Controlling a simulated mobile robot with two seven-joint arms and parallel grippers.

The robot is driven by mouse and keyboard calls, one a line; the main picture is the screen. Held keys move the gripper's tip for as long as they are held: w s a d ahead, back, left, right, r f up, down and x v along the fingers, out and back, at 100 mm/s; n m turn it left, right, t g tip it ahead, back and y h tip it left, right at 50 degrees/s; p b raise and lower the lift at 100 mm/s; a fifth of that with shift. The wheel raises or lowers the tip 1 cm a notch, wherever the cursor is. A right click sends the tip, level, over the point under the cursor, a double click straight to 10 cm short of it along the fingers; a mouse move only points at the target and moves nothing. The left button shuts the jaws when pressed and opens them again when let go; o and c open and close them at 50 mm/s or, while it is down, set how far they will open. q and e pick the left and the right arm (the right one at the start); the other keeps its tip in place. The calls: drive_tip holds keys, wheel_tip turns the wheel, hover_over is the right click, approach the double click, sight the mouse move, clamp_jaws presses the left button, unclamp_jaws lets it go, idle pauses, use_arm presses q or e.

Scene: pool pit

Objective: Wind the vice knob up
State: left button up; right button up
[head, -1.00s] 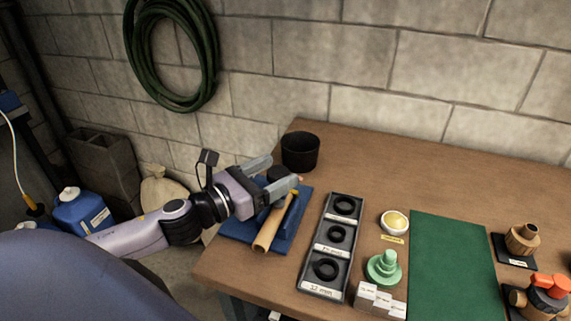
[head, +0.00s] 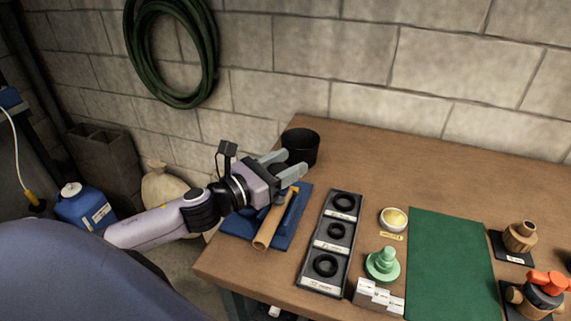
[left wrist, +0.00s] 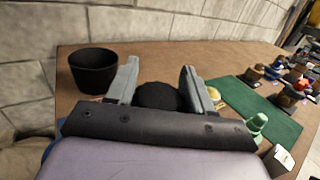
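My left gripper (head: 287,165) is over the blue vice base (head: 234,226) at the table's left end. Its two grey fingers are apart. In the left wrist view a round black knob (left wrist: 160,96) sits between the spread fingers (left wrist: 160,84), with a small gap visible on each side. The gripper hides the knob in the head view. A light wooden bar (head: 268,228) lies across the front of the blue base. My right gripper is not in view.
A black cup (head: 300,147) stands just behind the gripper. To the right are a dark three-compartment tray (head: 325,282) with black rings, a small yellow-filled bowl (head: 394,219), a green stepped piece (head: 382,264) and a green mat (head: 450,265). A block wall (head: 350,70) closes the back.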

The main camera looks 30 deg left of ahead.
sight(270, 167)
use_arm(q)
drive_tip(key=shift+n+y, duration=0.3)
drive_tip(key=shift+y, duration=0.1)
